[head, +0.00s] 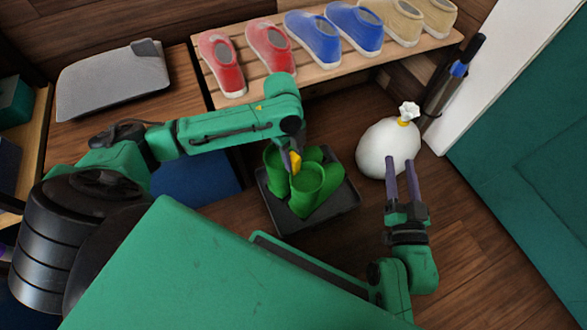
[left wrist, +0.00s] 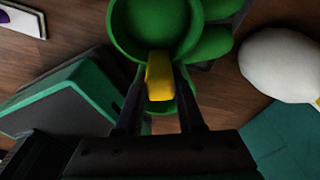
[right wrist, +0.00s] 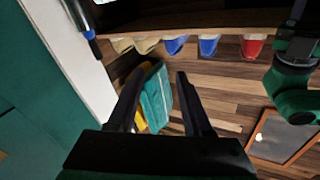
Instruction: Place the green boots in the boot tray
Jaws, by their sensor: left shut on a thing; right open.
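The pair of green boots (head: 309,184) stands upright over the dark boot tray (head: 347,197) in the head view, toes toward the upper right. I cannot tell whether the soles touch the tray floor. My left gripper (head: 293,163) is shut on the boots' yellow tab, which shows between its fingers in the left wrist view (left wrist: 159,78). The green boot openings (left wrist: 155,25) show just beyond the fingers there. My right gripper (head: 402,172) is open and empty, to the right of the tray.
A white tied bag (head: 386,148) stands beside my right gripper's fingers. A slatted bench (head: 270,88) behind the tray holds red, blue and tan shoes. A dark umbrella-like item (head: 452,80) leans by the white wall edge.

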